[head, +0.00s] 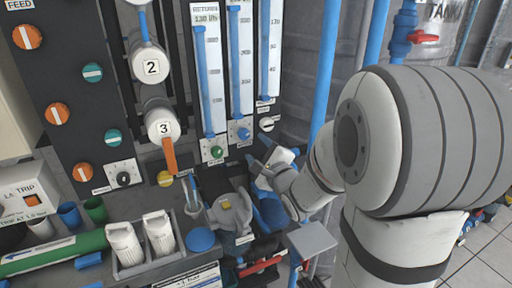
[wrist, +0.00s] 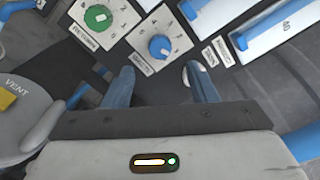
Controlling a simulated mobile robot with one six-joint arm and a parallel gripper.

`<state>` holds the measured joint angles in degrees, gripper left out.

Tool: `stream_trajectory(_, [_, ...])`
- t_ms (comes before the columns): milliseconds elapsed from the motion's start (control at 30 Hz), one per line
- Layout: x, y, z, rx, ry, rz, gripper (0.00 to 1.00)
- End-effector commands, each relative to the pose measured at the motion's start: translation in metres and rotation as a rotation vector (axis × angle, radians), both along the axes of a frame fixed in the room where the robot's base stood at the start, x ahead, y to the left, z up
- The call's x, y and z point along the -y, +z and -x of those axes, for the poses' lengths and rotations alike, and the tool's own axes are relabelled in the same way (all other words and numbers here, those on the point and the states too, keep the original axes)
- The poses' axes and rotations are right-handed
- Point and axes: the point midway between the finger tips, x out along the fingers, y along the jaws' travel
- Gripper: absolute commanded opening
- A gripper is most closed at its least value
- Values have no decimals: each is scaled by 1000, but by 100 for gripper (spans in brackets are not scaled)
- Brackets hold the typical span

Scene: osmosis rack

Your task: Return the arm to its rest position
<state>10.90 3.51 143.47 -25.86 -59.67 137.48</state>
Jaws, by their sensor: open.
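My gripper (head: 262,168) is in the head view, in front of the lower part of the rack, just below the blue and green knobs. My arm reaches in from the right side of that view. In the wrist view my gripper (wrist: 163,85) shows two blue fingers spread apart with nothing between them. The blue knob (wrist: 159,47) is beyond the fingertips, and the green knob (wrist: 97,17) is to its left. The fingers appear apart from both knobs.
A dark panel (head: 60,110) with orange and teal knobs stands at left. Flow tubes (head: 208,75) rise above my gripper. Two white bottles (head: 158,232) sit in a grey holder at lower left. A blue pipe (head: 325,70) runs vertically near my arm. A grey part labelled VENT (wrist: 22,105) is close at left.

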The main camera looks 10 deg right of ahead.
Motion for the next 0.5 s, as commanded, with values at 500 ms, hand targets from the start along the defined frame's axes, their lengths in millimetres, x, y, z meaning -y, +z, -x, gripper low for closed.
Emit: stream_trajectory(500, [10,9,11,-151,-60,424,52])
